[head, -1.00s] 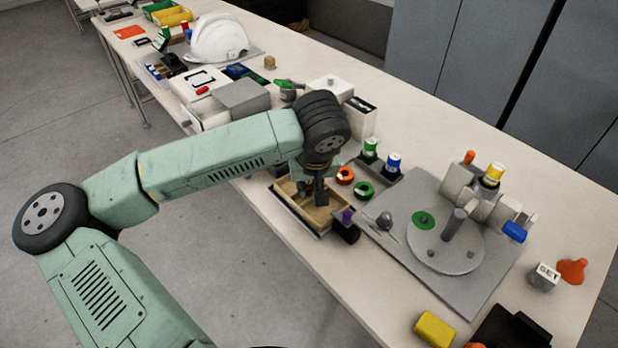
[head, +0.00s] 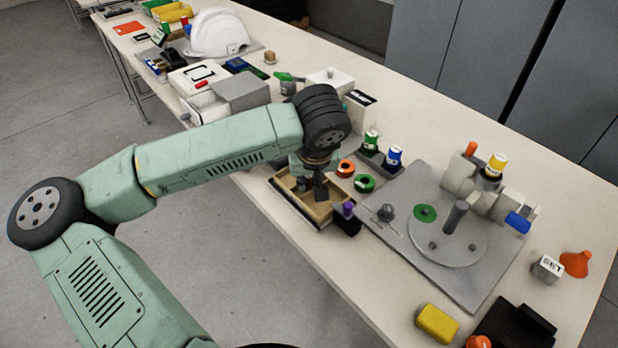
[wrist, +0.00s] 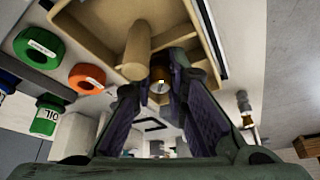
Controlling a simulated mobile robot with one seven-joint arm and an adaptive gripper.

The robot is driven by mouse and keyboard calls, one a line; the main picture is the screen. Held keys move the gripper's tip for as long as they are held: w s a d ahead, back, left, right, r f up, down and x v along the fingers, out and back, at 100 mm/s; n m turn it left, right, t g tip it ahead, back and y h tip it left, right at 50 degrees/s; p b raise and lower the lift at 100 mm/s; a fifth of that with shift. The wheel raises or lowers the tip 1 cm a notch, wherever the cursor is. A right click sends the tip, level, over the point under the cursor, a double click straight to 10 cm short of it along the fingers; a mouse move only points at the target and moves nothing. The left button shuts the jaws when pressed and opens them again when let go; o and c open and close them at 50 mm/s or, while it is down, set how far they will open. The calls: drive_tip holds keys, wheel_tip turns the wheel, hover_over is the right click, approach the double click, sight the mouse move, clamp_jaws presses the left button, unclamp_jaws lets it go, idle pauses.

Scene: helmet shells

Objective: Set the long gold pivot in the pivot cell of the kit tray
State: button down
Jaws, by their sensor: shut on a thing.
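The kit tray (head: 285,207) is a tan, divided box at the near edge of the bench in the head view. Its tan walls and compartments also fill the top of the wrist view (wrist: 104,28). My gripper (head: 320,190) points down over the tray in the head view. In the wrist view my gripper (wrist: 160,86) is shut on a small gold-brown piece (wrist: 160,74), which looks like the gold pivot. Most of the pivot is hidden by the fingers. I cannot tell whether the pivot touches the tray floor.
A black holder with a purple top (head: 347,220) stands close to the tray's right. Orange (head: 345,168) and green (head: 364,183) rings lie behind it. A grey plate with a round turntable (head: 465,238) is to the right. A grey box (head: 241,94) stands at the left.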

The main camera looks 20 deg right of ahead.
drive_tip(key=shift+s+f, duration=0.25)
drive_tip(key=shift+f, duration=0.3)
drive_tip(key=c, duration=1.7)
unclamp_jaws()
drive_tip(key=shift+o, duration=0.6)
drive_tip(key=shift+f, duration=0.2)
drive_tip(key=shift+r, duration=0.1)
drive_tip(key=shift+d+r+p, duration=0.1)
drive_tip(key=shift+r+p, duration=0.4)
drive_tip(key=shift+p, duration=0.4)
drive_tip(key=w+d+b+v, duration=0.1)
drive_tip(key=b+v, duration=0.1)
drive_tip(key=v, duration=1)
drive_tip(key=shift+a+r+b, duration=0.3)
drive_tip(key=shift+a+r, duration=0.1)
drive_tip(key=shift+a, duration=0.05)
drive_tip(key=shift+s, duration=0.1)
